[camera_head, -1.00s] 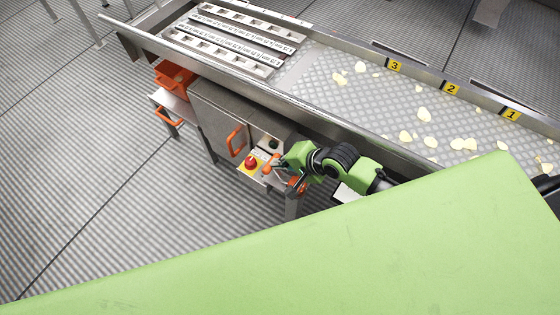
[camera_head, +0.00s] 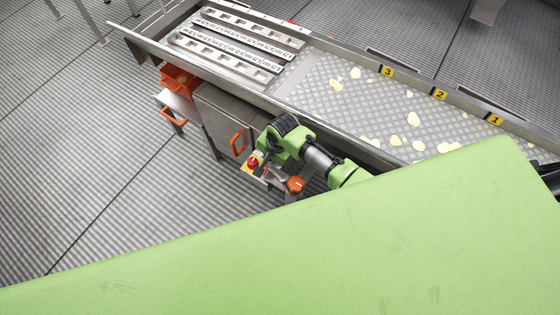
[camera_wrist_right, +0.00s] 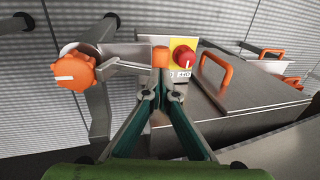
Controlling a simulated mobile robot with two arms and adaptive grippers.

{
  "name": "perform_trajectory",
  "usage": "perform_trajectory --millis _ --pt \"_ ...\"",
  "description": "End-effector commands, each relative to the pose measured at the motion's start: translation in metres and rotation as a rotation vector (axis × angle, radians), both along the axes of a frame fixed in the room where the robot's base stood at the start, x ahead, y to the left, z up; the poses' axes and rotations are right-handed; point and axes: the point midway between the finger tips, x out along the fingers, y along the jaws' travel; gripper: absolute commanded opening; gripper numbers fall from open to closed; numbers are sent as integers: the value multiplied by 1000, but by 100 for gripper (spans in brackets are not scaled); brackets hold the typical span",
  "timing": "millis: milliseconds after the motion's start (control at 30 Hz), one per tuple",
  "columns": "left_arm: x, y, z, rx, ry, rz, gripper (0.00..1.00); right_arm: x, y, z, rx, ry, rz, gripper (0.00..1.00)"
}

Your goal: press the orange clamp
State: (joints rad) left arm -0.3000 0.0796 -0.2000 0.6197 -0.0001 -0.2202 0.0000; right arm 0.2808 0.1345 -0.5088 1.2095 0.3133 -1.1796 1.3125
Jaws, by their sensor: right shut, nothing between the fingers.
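In the wrist view an orange block (camera_wrist_right: 160,56) sits at the end of a grey metal bracket, beside a red button (camera_wrist_right: 184,54) on a yellow plate. An orange round knob (camera_wrist_right: 73,70) with a white line is at the other end of the bracket; it also shows in the head view (camera_head: 295,185). I cannot tell for certain which orange part is the clamp. My right gripper (camera_wrist_right: 164,92) is shut and empty, its fingertips just below the orange block in the picture; I cannot tell whether they touch. My left gripper is not in view.
A grey metal cabinet (camera_wrist_right: 215,82) with an orange handle (camera_wrist_right: 216,70) stands right of the button. The long metal conveyor tray (camera_head: 315,95) with pale chips runs above my right arm in the head view. Open floor lies to the left.

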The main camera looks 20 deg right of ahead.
Motion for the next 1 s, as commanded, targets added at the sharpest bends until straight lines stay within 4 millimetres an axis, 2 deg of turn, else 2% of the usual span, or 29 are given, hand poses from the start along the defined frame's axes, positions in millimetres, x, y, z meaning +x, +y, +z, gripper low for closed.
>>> perform_trajectory --millis 100,500,1000 --pt "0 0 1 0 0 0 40 4 5 -6 -39 55 0 0" --pt "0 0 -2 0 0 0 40 13 10 -20 -36 47 -1 0" --pt "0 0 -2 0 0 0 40 16 11 -22 -35 41 -1 0"
